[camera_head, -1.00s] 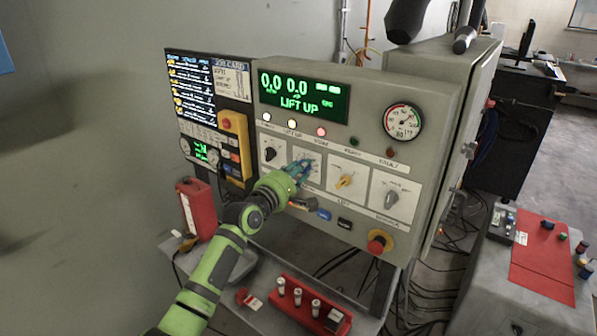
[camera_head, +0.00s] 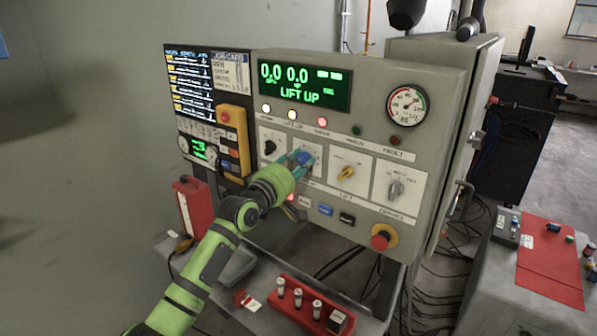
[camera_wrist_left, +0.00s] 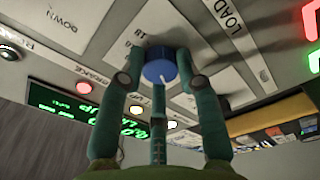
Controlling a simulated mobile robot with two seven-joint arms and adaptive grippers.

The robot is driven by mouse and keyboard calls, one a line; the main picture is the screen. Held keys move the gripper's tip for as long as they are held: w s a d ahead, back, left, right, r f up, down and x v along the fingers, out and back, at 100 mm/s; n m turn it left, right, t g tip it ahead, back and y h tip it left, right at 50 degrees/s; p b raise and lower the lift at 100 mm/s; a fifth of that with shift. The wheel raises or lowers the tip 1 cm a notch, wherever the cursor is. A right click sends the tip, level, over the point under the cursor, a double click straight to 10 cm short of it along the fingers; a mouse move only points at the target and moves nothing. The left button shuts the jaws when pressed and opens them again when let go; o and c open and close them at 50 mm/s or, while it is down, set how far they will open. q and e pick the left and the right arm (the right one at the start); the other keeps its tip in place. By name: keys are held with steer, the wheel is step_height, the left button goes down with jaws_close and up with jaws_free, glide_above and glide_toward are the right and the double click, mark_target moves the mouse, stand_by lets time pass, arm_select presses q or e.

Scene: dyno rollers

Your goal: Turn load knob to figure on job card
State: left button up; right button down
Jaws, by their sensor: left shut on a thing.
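The load knob is a round blue knob with a white pointer line, in the left wrist view (camera_wrist_left: 160,68); a bit of its blue shows in the head view (camera_head: 305,158). My left gripper (camera_wrist_left: 160,80) has its teal fingers around the knob and is shut on it; in the head view the left gripper (camera_head: 298,162) reaches the panel from the lower left. The word LOAD is printed beside the knob. The job card (camera_head: 231,72) is at the panel's upper left, its text too small to read. My right gripper is not in view.
The display (camera_head: 303,85) reads 0.0, 0.0 and LIFT UP. A yellow knob (camera_head: 346,173) and a grey knob (camera_head: 396,188) sit to the right. A red emergency button (camera_head: 380,238) is below. A red rack (camera_head: 308,303) stands on the shelf in front.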

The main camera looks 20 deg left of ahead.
arm_select(q)
steer(key=m+b, duration=0.2)
steer(key=m, duration=0.1)
steer(key=m+h+b, duration=0.1)
steer(key=m, duration=0.3)
steer(key=f+m+b, duration=0.1)
steer(key=m+b, duration=0.1)
steer(key=m, duration=0.2)
steer(key=shift+h+b, duration=0.3)
steer(key=m, duration=0.3)
steer(key=shift+a+r+g, duration=0.1)
steer(key=shift+r+g, duration=0.05)
steer(key=shift+g, duration=0.15)
steer(key=m+p, duration=0.1)
steer(key=m, duration=0.2)
steer(key=shift+r+h, duration=0.15)
steer(key=shift+h, duration=0.15)
steer(key=m+p, duration=0.2)
steer(key=shift+a+r+m, duration=0.1)
steer(key=shift+m, duration=0.3)
steer(key=m+g+p, duration=0.1)
steer(key=m+p, duration=0.2)
steer(key=m, duration=0.1)
steer(key=shift+a+m, duration=0.1)
steer(key=shift+m, duration=0.3)
steer(key=shift+m+p, duration=1.35)
steer(key=shift+m, duration=0.55)
